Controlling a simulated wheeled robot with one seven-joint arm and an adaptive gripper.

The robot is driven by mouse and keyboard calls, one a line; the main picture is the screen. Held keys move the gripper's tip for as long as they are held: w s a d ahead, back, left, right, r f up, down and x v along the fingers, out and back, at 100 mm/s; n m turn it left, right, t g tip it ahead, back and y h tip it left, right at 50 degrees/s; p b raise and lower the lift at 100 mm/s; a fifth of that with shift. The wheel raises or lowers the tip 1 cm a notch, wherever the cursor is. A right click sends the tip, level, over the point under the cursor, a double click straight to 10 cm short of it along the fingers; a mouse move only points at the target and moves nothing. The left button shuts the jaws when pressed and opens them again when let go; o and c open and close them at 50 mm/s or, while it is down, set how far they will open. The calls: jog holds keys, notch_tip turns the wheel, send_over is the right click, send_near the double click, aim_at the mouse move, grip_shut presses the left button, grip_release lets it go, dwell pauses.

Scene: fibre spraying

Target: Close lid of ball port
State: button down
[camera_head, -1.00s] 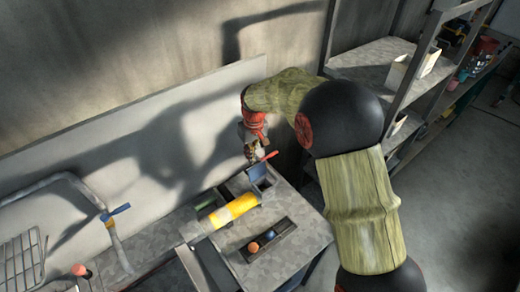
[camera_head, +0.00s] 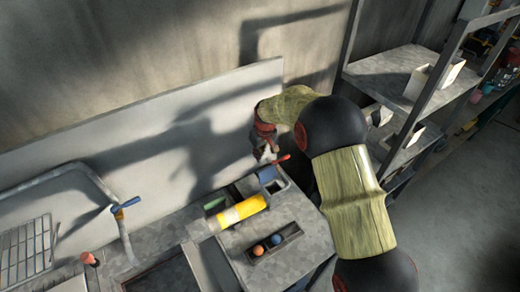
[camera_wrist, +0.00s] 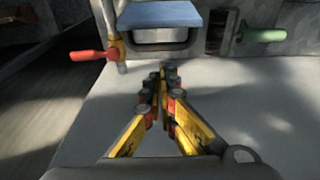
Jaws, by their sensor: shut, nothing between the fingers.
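The ball port (camera_head: 272,184) is a grey box at the back corner of the bench, with a blue lid (camera_head: 267,174). In the wrist view the blue lid (camera_wrist: 160,15) is a flat panel at the top, above a grey metal face. Contact with the lid does not show. The lid's exact angle is hard to tell.
A red handle (camera_wrist: 88,55) stands beside the port, left of it in the wrist view. A green handle (camera_wrist: 263,36) is on the right there. A yellow cylinder (camera_head: 240,211) and a recessed tray (camera_head: 291,232) with an orange and a blue ball are on the bench.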

aim_at(265, 171)
jog(key=shift+s+d+r, duration=0.25)
jog(key=shift+s+d, duration=0.3)
jog(key=shift+s, duration=0.25)
jog(key=shift+s+d+r, duration=0.2)
jog(key=shift+s+d, duration=0.3)
jog(key=shift+s, duration=0.3)
